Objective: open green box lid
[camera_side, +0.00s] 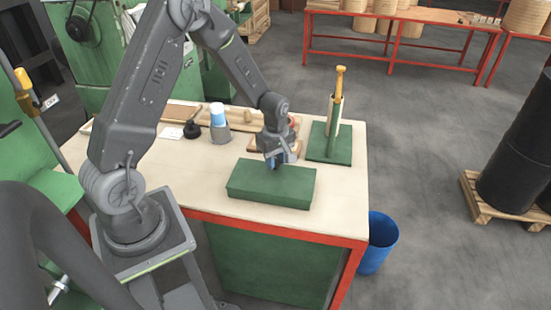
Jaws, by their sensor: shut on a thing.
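A green box (268,194) with a flat green lid (290,178) stands near the front edge of the workbench. The lid appears flat on the box. My gripper (274,162) points down at the back edge of the lid, near its middle. It is shut on the lid, as far as the view shows. The fingertips are small and partly hidden, so the exact contact cannot be made out.
A green plate (330,150) with an upright yellow-topped tool (338,88) stands behind the box to the right. A blue-and-white bottle (218,117) and a dark small item (192,130) stand at the back left. The bench top (345,185) is clear right of the box.

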